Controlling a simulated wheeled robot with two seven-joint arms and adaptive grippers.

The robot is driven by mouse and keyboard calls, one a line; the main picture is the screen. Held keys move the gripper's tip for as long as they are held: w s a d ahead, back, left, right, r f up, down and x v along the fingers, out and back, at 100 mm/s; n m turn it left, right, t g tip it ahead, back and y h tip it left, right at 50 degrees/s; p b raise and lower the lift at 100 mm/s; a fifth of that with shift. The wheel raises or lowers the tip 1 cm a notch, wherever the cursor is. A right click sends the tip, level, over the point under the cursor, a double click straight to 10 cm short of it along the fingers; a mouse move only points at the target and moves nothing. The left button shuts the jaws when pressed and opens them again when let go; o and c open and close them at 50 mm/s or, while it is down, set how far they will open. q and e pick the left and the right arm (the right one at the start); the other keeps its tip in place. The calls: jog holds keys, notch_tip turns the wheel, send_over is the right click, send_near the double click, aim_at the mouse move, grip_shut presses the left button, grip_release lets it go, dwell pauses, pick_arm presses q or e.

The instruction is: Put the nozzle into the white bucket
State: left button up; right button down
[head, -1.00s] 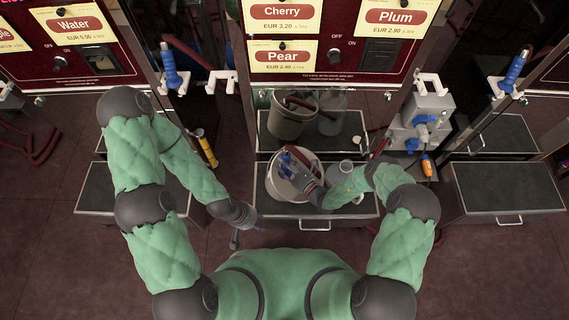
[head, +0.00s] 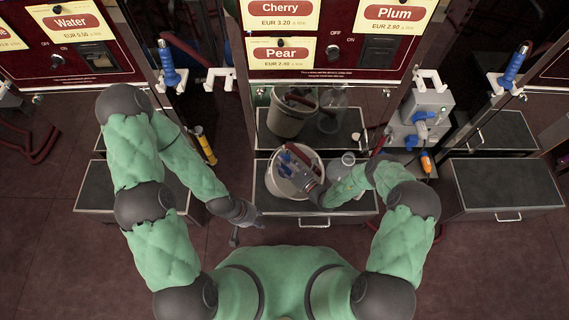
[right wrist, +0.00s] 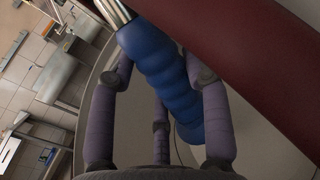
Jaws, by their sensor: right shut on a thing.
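The white bucket (head: 278,190) stands on the front platform in the middle of the head view. My right gripper (head: 301,170) is over the bucket's mouth, shut on the blue nozzle (head: 286,160). In the right wrist view the fingers are around the nozzle's ribbed blue grip (right wrist: 163,70), with a bare metal end at the top. The bucket's pale wall (right wrist: 255,145) shows behind the fingers. Whether the nozzle touches the bucket cannot be told. My left gripper (head: 252,219) is low, left of the bucket and apart from it; its finger opening is unclear.
A greyish bucket (head: 284,124) and a clear bottle (head: 332,118) stand on the platform behind. A glass flask (head: 341,166) is right of the white bucket. A dark red hose (right wrist: 255,60) crosses close to the right wrist. A grey pump unit (head: 425,112) stands at the right.

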jog(key=shift+f, duration=0.15)
jog(key=shift+c, duration=2.4)
grip_release()
jog(key=shift+f, duration=0.1)
notch_tip(320, 180, up, 15)
jog(key=p, duration=1.2)
